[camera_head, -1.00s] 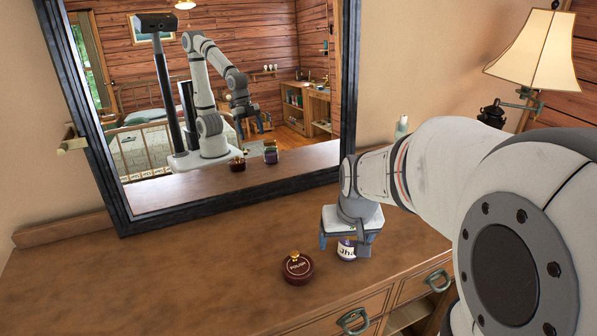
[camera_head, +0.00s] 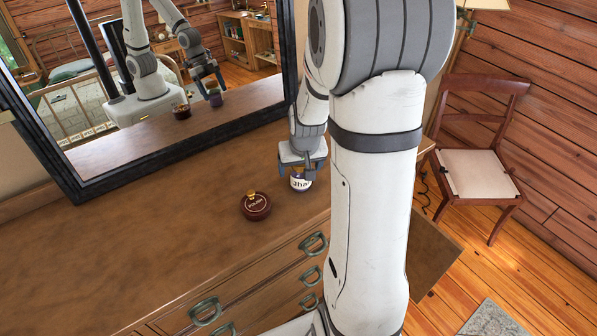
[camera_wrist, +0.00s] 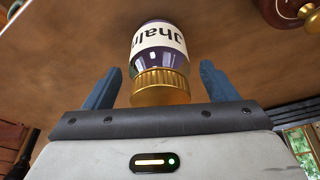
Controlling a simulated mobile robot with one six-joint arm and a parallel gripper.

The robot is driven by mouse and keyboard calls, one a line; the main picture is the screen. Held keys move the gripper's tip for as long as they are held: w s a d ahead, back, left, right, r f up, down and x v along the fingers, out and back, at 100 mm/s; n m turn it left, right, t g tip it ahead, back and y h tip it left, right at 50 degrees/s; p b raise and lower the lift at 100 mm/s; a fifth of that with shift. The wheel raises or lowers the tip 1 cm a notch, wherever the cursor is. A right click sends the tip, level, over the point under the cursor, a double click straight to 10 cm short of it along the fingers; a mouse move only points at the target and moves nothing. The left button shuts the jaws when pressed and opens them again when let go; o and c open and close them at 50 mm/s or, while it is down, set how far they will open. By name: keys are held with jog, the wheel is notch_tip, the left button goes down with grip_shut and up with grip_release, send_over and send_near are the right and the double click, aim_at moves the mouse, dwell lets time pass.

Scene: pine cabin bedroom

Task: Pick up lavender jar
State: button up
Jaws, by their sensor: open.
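The lavender jar (camera_head: 299,183) stands upright on the wooden dresser top, dark purple with a white lettered label. In the wrist view the jar (camera_wrist: 158,50) shows its gold lid toward me. My gripper (camera_head: 302,166) is over the jar, pointing down, its upper part covering the lid in the head view. In the wrist view my gripper (camera_wrist: 159,82) is open, with one blue finger on each side of the jar and visible gaps at both sides of the lid.
A dark red round pot (camera_head: 256,206) with a gold knob sits just left of the jar. A black-framed mirror (camera_head: 60,190) stands behind, reflecting my arm and both items. The dresser's left part is clear. A wooden chair (camera_head: 480,175) stands at right.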

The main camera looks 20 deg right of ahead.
jog(key=shift+f, duration=0.2)
jog(key=shift+c, duration=0.2)
jog(key=c, duration=1.1)
jog(key=shift+c, duration=0.2)
